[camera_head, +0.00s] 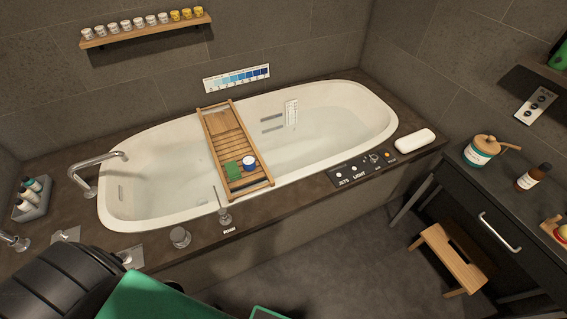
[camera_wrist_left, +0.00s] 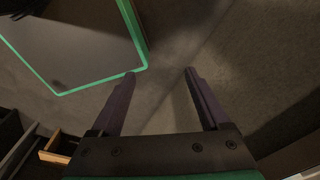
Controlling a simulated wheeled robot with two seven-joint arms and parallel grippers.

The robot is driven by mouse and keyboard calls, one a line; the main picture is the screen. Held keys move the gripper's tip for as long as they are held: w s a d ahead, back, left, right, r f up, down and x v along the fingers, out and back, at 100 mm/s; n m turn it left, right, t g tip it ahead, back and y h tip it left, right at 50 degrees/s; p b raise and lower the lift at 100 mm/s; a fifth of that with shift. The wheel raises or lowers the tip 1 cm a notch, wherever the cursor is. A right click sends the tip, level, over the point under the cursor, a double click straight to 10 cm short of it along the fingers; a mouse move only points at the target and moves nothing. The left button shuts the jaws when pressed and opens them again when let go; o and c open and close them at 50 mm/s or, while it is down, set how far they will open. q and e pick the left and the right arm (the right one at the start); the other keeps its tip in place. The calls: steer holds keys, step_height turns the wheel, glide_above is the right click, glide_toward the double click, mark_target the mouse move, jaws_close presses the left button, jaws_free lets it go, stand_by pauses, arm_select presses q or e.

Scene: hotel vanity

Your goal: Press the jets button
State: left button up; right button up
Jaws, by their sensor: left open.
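The control panel (camera_head: 361,170) is a dark plate on the front rim of the bathtub, toward its right end. The jets button (camera_head: 339,175) is a small pale round button at the panel's left end, above the word JETS. A similar button marked LIGHT (camera_head: 354,168) sits just to its right. My left arm fills the bottom left of the head view, well left of the panel. My left gripper (camera_wrist_left: 159,73) shows in the left wrist view with its two dark fingers apart and nothing between them. The panel is not visible in that view. My right gripper is not in view.
A wooden tray (camera_head: 209,124) spans the white tub (camera_head: 345,93), with a green cloth and a blue cup on it. A wooden stool (camera_head: 447,254) stands beside the dark vanity. Floor before the tub is clear.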

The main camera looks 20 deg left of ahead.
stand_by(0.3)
arm_select(q)
jaws_close()
stand_by(1.6)
